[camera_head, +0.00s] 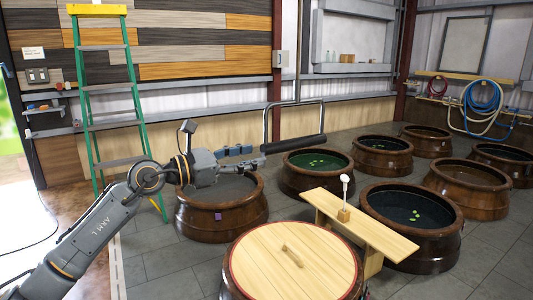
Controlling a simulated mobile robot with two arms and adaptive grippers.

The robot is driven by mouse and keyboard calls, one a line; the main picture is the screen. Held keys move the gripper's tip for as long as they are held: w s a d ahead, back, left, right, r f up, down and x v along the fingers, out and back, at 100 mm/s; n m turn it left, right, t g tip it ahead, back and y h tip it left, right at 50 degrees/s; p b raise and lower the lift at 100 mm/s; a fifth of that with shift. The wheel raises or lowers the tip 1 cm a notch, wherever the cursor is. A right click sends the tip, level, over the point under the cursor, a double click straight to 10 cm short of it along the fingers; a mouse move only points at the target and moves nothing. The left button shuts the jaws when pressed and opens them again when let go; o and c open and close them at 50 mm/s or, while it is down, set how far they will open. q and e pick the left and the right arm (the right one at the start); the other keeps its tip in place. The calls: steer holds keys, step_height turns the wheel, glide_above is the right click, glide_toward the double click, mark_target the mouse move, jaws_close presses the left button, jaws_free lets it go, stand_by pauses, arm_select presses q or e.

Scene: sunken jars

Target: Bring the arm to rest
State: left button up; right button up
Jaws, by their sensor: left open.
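My left arm (100,228) reaches in from the lower left, bent at the elbow. My left gripper (250,155) is open, with nothing seen between its fingers. It points right and appears in front of the upper part of the nearest left jar (222,219), which is brown, round and open-topped. I cannot tell the height of the gripper above that jar. My right gripper is not in view.
A lidded jar (285,262) stands in front. A wooden plank (385,237) with a white-headed object (345,190) lies by an open jar (412,240). Several jars stand behind. A green ladder (138,110) leans left. A metal frame with a dark bar (293,144) shows near the gripper.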

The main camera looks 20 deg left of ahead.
arm_select(q)
steer(key=shift+s+a, duration=0.4)
steer(key=shift+s, duration=0.15)
